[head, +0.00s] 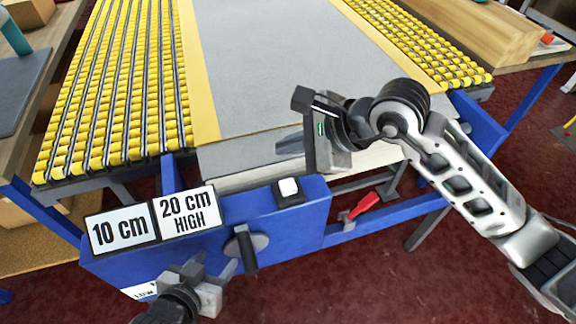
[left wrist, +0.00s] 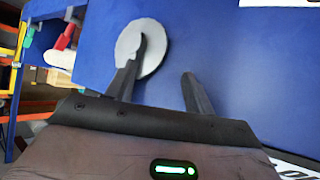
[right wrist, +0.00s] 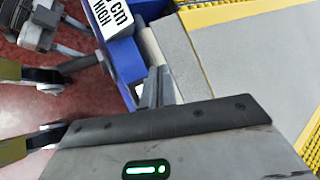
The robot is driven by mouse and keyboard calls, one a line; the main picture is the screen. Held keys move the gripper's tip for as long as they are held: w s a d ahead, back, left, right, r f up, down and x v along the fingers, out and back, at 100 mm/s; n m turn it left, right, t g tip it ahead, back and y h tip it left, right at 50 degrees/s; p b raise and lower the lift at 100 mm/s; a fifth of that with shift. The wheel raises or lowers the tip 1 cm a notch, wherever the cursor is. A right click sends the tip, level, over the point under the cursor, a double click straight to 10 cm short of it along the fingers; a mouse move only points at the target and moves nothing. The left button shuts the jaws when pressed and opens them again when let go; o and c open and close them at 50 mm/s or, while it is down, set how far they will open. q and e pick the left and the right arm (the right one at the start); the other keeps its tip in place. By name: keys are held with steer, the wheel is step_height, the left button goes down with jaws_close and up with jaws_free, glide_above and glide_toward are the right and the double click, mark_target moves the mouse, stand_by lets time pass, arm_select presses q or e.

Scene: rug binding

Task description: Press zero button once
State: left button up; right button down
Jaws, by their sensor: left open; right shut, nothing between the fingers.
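A white square button (head: 289,188) in a black housing sits on the top right of the blue control box (head: 290,235). My left gripper (head: 208,268) is open, low in front of the box. In the left wrist view its spread fingers (left wrist: 160,68) face the blue front, one overlapping a round grey disc (left wrist: 152,55).
Signs reading "10 cm" (head: 119,231) and "20 cm HIGH" (head: 187,209) stand on the box, left of the button. A dark-handled dial (head: 246,246) is on its front. A red lever (head: 366,205) is to the right. Yellow rollers (head: 110,100) flank the grey bed.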

steer(key=b, duration=0.5)
glide_above(294, 187)
steer(key=shift+h, duration=0.3)
step_height(294, 187, down, 8)
steer(key=shift+r, duration=0.25)
steer(key=shift+f+b, duration=0.4)
steer(key=shift+f, duration=0.1)
arm_select(q)
steer(key=shift+d+f+n+h, duration=0.15)
steer(key=shift+d+f, duration=0.15)
steer(key=shift+f, duration=0.3)
steer(key=shift+d+f+n+h, duration=0.15)
steer(key=shift+d+f, duration=0.1)
steer(key=shift+f, duration=0.35)
arm_select(e)
steer(key=shift+f, duration=0.1)
arm_select(q)
steer(key=shift+a, duration=0.1)
steer(key=shift+f, duration=0.15)
steer(key=shift+f+b, duration=0.5)
steer(key=shift+b, duration=0.15)
arm_select(e)
steer(key=shift+f, duration=0.4)
